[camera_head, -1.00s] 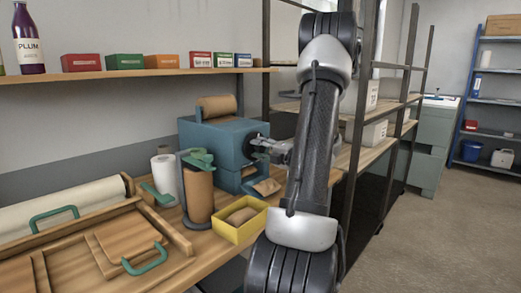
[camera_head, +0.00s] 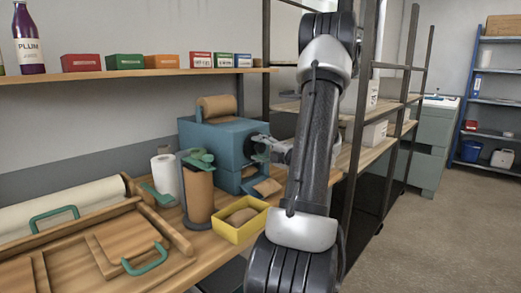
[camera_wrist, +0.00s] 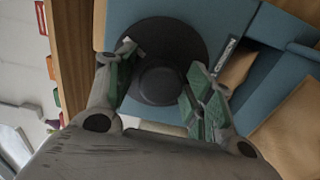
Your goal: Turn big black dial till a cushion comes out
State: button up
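The big black dial (camera_head: 254,148) is on the right-hand face of the blue machine (camera_head: 212,142). In the wrist view the dial (camera_wrist: 155,35) is a round disc with a raised middle knob. My gripper (camera_head: 268,148) is at the dial, its fingers (camera_wrist: 160,84) apart on either side of the knob. Small gaps show between the pads and the knob, so it looks open. A brown paper piece (camera_head: 267,187) shows at the machine's lower front. A brown cushion-like piece (camera_head: 241,216) lies in the yellow box (camera_head: 226,237).
A brown paper roll (camera_head: 217,108) sits on the machine. A brown roll on a stand (camera_head: 200,196) and a white roll (camera_head: 164,176) stand left of it. A shelf (camera_head: 130,74) with small boxes runs above. A dark metal rack (camera_head: 360,120) stands close on the right.

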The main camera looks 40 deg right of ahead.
jog(key=shift+s, duration=0.15)
jog(key=s, duration=1.1)
jog(key=shift+s+d, duration=0.35)
jog(key=shift+d, duration=0.1)
